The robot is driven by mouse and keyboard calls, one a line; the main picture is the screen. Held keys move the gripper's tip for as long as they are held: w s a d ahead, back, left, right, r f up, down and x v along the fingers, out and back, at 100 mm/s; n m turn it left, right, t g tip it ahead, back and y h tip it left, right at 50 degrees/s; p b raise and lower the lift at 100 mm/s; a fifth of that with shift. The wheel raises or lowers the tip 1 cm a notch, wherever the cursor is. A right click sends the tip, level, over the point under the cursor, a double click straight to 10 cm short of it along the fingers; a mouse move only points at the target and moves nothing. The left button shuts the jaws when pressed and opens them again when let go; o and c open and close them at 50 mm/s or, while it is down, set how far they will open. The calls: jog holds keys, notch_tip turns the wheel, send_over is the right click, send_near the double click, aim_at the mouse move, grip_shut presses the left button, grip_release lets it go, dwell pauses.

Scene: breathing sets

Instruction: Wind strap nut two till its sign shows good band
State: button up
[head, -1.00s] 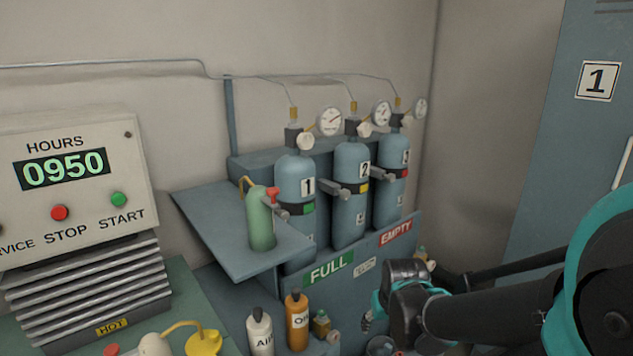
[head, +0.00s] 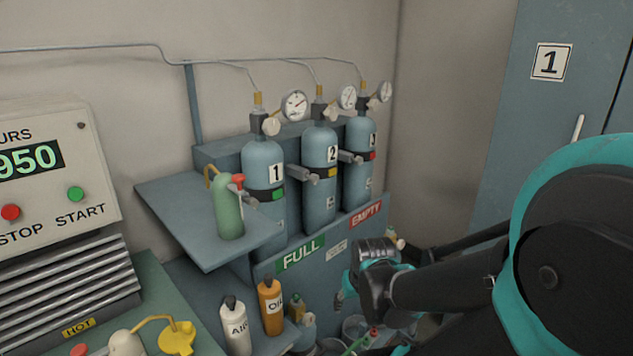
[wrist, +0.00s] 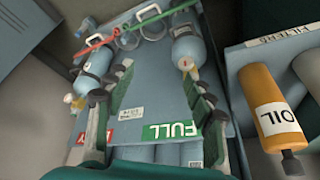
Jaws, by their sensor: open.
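Cylinder two (head: 319,150) is the middle of three blue gas cylinders in a rack in the head view. Its strap carries a yellow sign (head: 327,173), too small to read. The grey strap nut two (head: 303,174) sticks out at the strap's left side, between cylinders one and two. My arm end (head: 374,258) is below and right of the cylinders, clear of the nut; its fingers are mostly hidden there. In the wrist view my gripper (wrist: 155,75) is open and empty, its fingers wide apart above the rack's front panel. The nut cannot be made out there.
A green bottle (head: 228,207) stands on a shelf (head: 180,220) left of cylinder one (head: 262,155). Cylinder three (head: 358,140) stands on the right. AIR (head: 235,325) and OIL (head: 270,305) bottles stand below. Gauges and thin pipes sit above the cylinders.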

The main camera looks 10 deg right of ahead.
jog(key=w+a+r+m+t+y, duration=0.1)
jog(key=w+a+r+m+y, duration=0.25)
jog(key=w+m, duration=0.45)
jog(key=m+t+y, duration=0.7)
jog(key=m+t, duration=0.2)
jog(key=m, duration=1.3)
send_near(316, 180)
jog(key=x, duration=1)
jog(key=shift+w, duration=0.1)
jog(key=shift+c, duration=0.4)
jog(key=c, duration=1.1)
